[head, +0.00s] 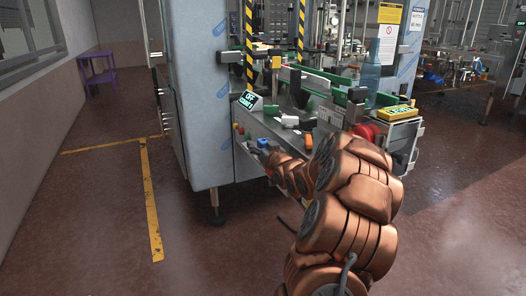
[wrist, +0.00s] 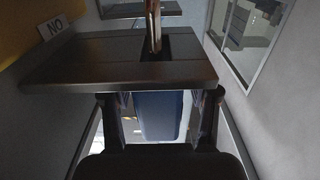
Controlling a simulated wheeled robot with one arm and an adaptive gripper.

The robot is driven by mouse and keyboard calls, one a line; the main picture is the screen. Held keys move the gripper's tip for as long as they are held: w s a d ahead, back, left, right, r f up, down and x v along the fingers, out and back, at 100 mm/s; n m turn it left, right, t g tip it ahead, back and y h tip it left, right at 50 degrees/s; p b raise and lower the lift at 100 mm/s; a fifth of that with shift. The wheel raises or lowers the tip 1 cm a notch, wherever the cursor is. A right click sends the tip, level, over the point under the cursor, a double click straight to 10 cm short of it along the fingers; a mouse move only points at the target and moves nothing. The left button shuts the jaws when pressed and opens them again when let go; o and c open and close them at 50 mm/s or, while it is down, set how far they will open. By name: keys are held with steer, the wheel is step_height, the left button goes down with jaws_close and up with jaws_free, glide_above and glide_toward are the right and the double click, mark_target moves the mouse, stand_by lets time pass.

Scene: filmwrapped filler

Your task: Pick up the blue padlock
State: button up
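The blue padlock (wrist: 158,115) shows in the wrist view as an upright blue body below the edge of a dark plate (wrist: 90,65). A thin metal bar (wrist: 153,28) rises through a slot in that plate above it; whether it belongs to the padlock I cannot tell. My gripper (wrist: 158,118) has one dark finger on each side of the blue body, with light gaps between, so it is open around it without visible contact. In the head view my gripper (head: 259,148) is at the machine's front panel, beside a small blue patch (head: 262,142) that may be the padlock.
A yellow box (head: 397,113) and a clear blue bottle (head: 371,72) stand to the right. The floor at left is open.

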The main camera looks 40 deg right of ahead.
jaws_close()
steer(key=shift+r, duration=0.15)
stand_by(0.4)
